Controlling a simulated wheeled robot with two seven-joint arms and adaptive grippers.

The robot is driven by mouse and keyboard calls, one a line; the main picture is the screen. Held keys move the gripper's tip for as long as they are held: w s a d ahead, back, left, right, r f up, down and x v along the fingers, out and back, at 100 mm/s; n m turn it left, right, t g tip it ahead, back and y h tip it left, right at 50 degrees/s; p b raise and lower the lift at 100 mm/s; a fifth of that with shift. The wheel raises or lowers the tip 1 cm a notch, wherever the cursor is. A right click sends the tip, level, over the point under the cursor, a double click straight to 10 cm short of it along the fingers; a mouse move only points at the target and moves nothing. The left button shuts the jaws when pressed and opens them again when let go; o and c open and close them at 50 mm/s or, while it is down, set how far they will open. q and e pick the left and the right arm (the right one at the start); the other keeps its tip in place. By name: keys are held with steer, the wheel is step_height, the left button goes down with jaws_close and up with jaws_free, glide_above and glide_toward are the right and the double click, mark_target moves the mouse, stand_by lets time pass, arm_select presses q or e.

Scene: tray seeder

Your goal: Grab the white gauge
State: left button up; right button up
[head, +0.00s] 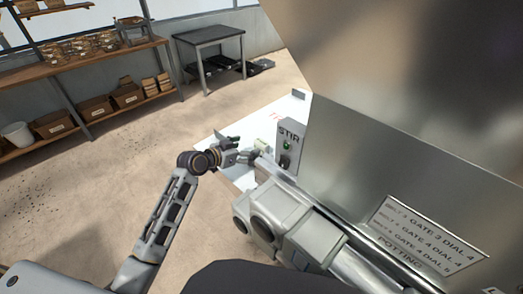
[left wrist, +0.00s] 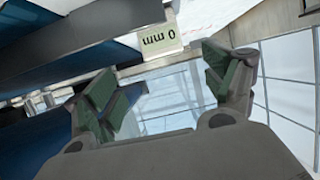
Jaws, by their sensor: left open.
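The white gauge (left wrist: 160,40) shows in the left wrist view as a pale block with a greenish display reading "0 mm", upside down in the picture. It sits beyond and between my left fingertips, apart from them. In the head view a small cream block (head: 262,145), seemingly the gauge, lies just right of the gripper and is partly hidden. My left gripper (head: 243,149) is open and empty, pointing toward it. Its green-padded fingers (left wrist: 160,82) are spread wide in the left wrist view. My right gripper is not in view.
A grey box marked STIR (head: 290,145) with a green light stands close right of the gripper. A large metal hopper wall (head: 400,90) fills the right side. A white surface (head: 240,176) lies below the gripper. Shelves (head: 85,62) and a dark table (head: 208,36) stand far back; floor between is clear.

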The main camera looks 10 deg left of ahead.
mark_target(262, 141)
arm_select(q)
steer(key=x, duration=0.3)
steer(key=shift+w+d+f, duration=0.1)
steer(key=shift+w+d, duration=0.05)
steer(key=shift+w, duration=0.1)
steer(key=shift+w+d+f, duration=0.25)
steer(key=shift+w+d, duration=0.05)
steer(key=shift+w, duration=0.2)
steer(key=shift+w+d, duration=0.1)
steer(key=shift+w+f, duration=0.1)
steer(key=shift+w, duration=0.05)
steer(key=shift+x, duration=0.85)
steer(key=shift+a+x, duration=0.2)
steer(key=shift+x, duration=0.9)
steer(key=shift+w+d+f, duration=0.15)
steer(key=shift+w+d, duration=0.05)
steer(key=shift+w, duration=0.3)
steer(key=c, duration=0.9)
steer(key=shift+c, duration=1.5)
steer(key=shift+r, duration=0.5)
step_height(262, 141, up, 8)
steer(key=shift+f, duration=0.1)
steer(key=shift+r, duration=0.6)
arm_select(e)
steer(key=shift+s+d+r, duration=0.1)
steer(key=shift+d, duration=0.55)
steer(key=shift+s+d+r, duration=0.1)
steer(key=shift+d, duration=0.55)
